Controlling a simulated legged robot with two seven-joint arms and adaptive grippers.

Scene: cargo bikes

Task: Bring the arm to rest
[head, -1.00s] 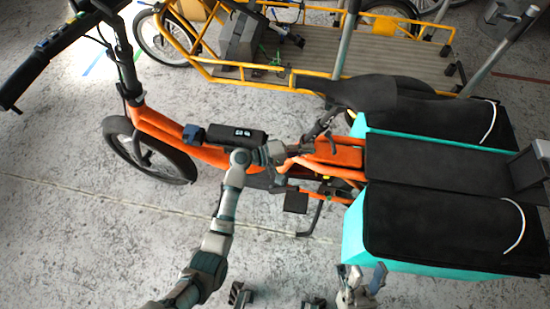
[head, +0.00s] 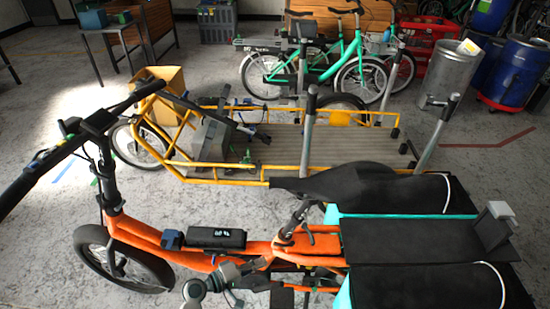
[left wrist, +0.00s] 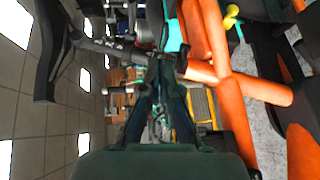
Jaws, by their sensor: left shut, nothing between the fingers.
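My left arm comes in at the bottom of the head view, and its gripper (head: 260,279) is beside the orange cargo bike's frame (head: 190,254), below the seat post. The gripper is small and dark there, partly lost against the bike. In the left wrist view, which is turned on its side, the two dark fingers (left wrist: 163,72) are closed together with nothing between them. The bike's orange tubes (left wrist: 232,110) are to their right, and the black saddle (left wrist: 45,55) with its post is to the upper left. I cannot tell whether the fingers touch the bike. My right gripper is out of view.
The orange bike's black-topped cargo bags (head: 430,290) fill the lower right. A yellow cargo bike (head: 250,172) with a wooden deck stands behind it. Green bikes (head: 325,70), a metal bin (head: 450,72) and blue barrels (head: 515,72) are farther back. Open floor (head: 60,240) lies at left.

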